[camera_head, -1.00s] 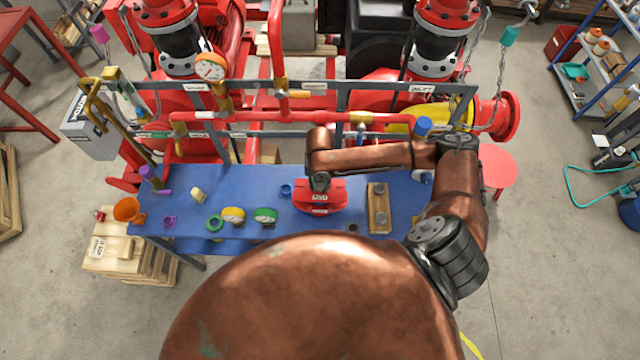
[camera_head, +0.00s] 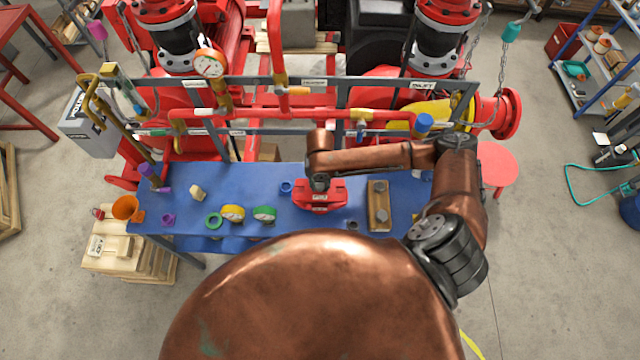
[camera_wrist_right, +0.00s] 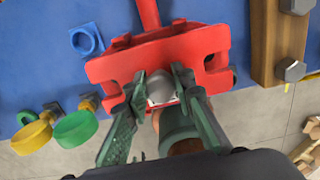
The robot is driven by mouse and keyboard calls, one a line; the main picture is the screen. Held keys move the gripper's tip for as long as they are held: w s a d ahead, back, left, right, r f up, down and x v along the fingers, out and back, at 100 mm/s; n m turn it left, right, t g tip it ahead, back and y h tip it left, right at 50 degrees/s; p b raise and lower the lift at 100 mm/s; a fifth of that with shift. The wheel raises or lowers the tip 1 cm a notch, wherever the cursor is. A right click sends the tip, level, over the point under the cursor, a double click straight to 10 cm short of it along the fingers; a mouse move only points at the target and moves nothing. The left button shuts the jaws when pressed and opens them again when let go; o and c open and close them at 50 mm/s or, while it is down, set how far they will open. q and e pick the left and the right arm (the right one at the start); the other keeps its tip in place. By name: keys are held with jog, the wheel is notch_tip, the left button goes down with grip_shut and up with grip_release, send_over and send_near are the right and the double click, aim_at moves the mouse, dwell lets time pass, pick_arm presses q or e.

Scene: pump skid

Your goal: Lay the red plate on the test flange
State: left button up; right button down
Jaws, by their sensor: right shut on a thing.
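The red plate (camera_head: 319,196), a flat red piece with slotted ends and a pale label, is at the middle of the blue bench. It fills the upper middle of the right wrist view (camera_wrist_right: 195,45). My right gripper (camera_wrist_right: 161,90) is over its front middle, both fingers closed around a small pale grey round part there. The hand hides that grip in the head view, where my right gripper (camera_head: 320,184) points down. I cannot tell whether the plate touches what is under it. I cannot make out the test flange; it may be hidden. My left gripper is out of view.
A wooden block with two bolts (camera_head: 379,206) stands right of the plate. Pipework and a grey frame stand behind the blue bench (camera_head: 180,190).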

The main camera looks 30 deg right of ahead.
jog(key=shift+f, duration=0.7)
jog(key=c, duration=1.6)
grip_release()
notch_tip(320, 180, up, 12)
jog(key=shift+r, duration=0.1)
